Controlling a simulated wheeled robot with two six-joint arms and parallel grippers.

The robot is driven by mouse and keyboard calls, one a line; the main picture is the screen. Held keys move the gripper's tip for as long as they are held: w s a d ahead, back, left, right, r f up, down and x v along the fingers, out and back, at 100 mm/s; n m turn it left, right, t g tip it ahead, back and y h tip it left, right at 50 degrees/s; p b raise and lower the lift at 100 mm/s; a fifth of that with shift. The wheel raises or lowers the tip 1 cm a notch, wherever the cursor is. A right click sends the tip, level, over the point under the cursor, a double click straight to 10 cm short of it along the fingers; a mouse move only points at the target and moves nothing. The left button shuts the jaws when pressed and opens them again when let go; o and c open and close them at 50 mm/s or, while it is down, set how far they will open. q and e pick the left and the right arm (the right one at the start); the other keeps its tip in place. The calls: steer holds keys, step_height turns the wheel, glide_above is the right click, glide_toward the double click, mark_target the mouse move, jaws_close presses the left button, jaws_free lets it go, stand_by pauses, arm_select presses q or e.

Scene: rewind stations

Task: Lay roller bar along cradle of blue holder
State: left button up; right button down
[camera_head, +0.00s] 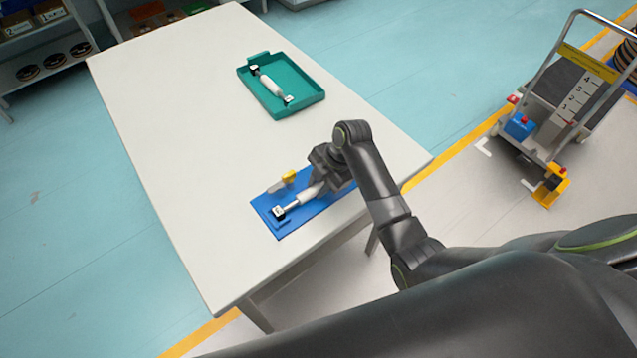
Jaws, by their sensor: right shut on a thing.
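The blue holder (292,227) is a flat blue plate near the table's right edge, with a yellow part (289,177) and a pale piece along its far side. A white roller bar (306,196) lies lengthwise over the holder, its near-left end at a black-and-white end block (279,211). My right gripper (318,182) is shut on the roller bar and hides its far-right end. I cannot tell whether the bar rests in the cradle or is held just above it. My left gripper is not in view.
A green tray (243,73) with another white roller bar (271,86) in it stands farther back on the white table (190,150). The table's left and middle are clear. A cart (560,110) stands on the floor at right; shelves (45,60) stand at upper left.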

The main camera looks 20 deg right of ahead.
steer(key=c, duration=1.2)
jaws_free()
steer(key=shift+f, duration=0.15)
steer(key=shift+o, duration=0.2)
steer(key=b+v, duration=0.1)
steer(key=v, duration=1.1)
steer(key=shift+s, duration=0.1)
